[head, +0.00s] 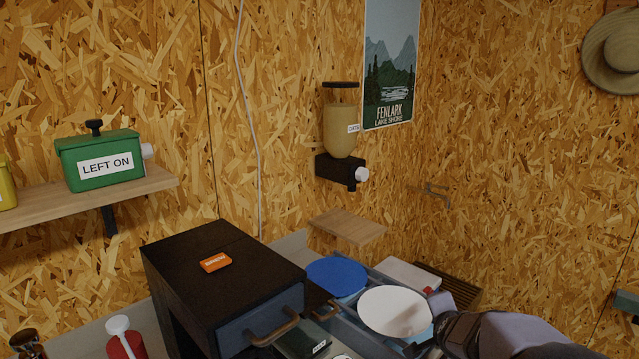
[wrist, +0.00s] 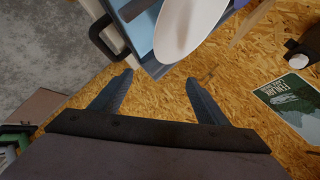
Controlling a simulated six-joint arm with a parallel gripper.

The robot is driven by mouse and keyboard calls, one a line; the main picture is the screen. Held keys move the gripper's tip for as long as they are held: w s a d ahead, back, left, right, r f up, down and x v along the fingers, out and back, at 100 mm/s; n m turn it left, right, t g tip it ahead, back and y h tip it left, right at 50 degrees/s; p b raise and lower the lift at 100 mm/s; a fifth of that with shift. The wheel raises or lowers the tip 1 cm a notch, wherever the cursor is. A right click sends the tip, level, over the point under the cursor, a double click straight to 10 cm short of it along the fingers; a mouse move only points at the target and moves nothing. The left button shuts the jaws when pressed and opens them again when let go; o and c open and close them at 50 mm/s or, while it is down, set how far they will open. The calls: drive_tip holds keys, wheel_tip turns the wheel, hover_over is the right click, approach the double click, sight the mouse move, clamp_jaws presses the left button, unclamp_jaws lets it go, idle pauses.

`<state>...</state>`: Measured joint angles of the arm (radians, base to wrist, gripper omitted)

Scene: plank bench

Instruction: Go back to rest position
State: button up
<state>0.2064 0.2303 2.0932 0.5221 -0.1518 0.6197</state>
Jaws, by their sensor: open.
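My gripper (head: 428,347) is at the lower right of the head view, just right of and below a white round disc (head: 395,311). In the wrist view my gripper (wrist: 157,79) has its two dark fingers spread wide, with nothing between them. The white disc (wrist: 188,28) lies beyond the fingertips there, apart from them. My forearm runs off the lower right of the head view and hides part of the bench.
A black cabinet (head: 205,255) with a blue, brown-handled drawer front (head: 262,318) stands left of my gripper. A blue disc (head: 337,276) lies behind the white one. A dispenser (head: 342,130) hangs above a small wooden shelf (head: 348,226). Open air is above the bench.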

drive_tip(key=s+a+f+n+g+y+b, duration=0.1)
drive_tip(key=s+f+g+y, duration=0.15)
drive_tip(key=s+f, duration=0.55)
drive_tip(key=s+a+f+g+y+b, duration=0.15)
drive_tip(key=s+f+g, duration=0.3)
drive_tip(key=s, duration=0.65)
drive_tip(key=s+a+r+n+g+p, duration=0.2)
drive_tip(key=s+a+n, duration=0.8)
drive_tip(key=n, duration=0.5)
drive_tip(key=s+g+p, duration=0.1)
drive_tip(key=s+p, duration=0.1)
drive_tip(key=shift+s+a+r+g+h, duration=0.2)
drive_tip(key=shift+s+a+g+h, duration=0.1)
drive_tip(key=shift+h, duration=0.1)
